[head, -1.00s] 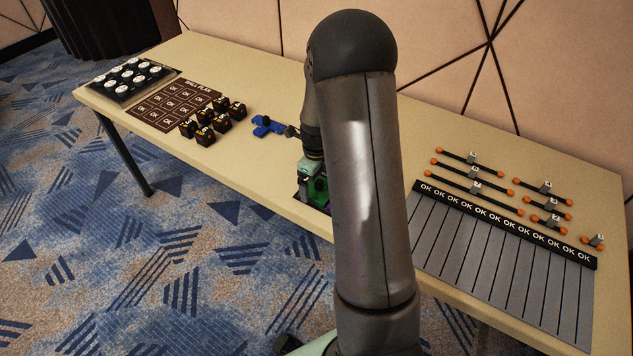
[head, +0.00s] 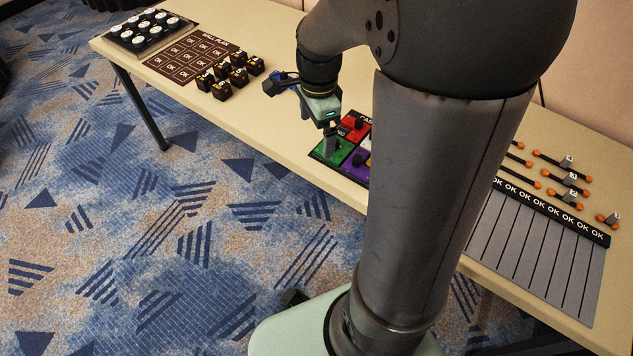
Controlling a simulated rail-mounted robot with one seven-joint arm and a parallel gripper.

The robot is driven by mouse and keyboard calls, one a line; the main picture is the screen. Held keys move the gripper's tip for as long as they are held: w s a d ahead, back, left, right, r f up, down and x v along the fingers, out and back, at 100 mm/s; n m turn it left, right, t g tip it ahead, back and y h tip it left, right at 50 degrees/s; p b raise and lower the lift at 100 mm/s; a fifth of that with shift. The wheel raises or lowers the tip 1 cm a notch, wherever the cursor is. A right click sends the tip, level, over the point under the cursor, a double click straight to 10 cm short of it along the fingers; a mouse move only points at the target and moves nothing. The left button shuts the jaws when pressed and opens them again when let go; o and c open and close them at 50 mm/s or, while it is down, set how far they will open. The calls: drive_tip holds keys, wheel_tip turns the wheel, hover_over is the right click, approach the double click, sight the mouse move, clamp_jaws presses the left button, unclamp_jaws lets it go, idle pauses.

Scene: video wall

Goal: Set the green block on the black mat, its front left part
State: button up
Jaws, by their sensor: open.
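The black mat (head: 316,156) lies at the table's front edge, partly hidden behind my arm. A flat green area (head: 337,155) shows at its front left part. I cannot tell whether this green is the block or a coloured field of the mat. No separate green block can be made out. My gripper (head: 332,142) points down over this green area, with its jaws open. I cannot tell whether its fingers touch anything.
Red and purple (head: 356,166) areas lie beside the green, with a small red piece (head: 358,124) on the red. A blue object (head: 279,83) lies behind my gripper. Black cubes (head: 221,91) and a brown chart (head: 188,54) are left; grey strips (head: 535,250) are right.

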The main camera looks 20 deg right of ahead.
drive_tip(key=s+a+n, duration=0.3)
drive_tip(key=s+n, duration=0.5)
drive_tip(key=n, duration=0.1)
drive_tip(key=s+a+n, duration=0.4)
drive_tip(key=s+n, duration=0.4)
drive_tip(key=n, duration=0.1)
drive_tip(key=shift+a+r, duration=0.15)
drive_tip(key=shift+r, duration=0.2)
drive_tip(key=shift+r+p, duration=0.5)
drive_tip(key=shift+r, duration=0.05)
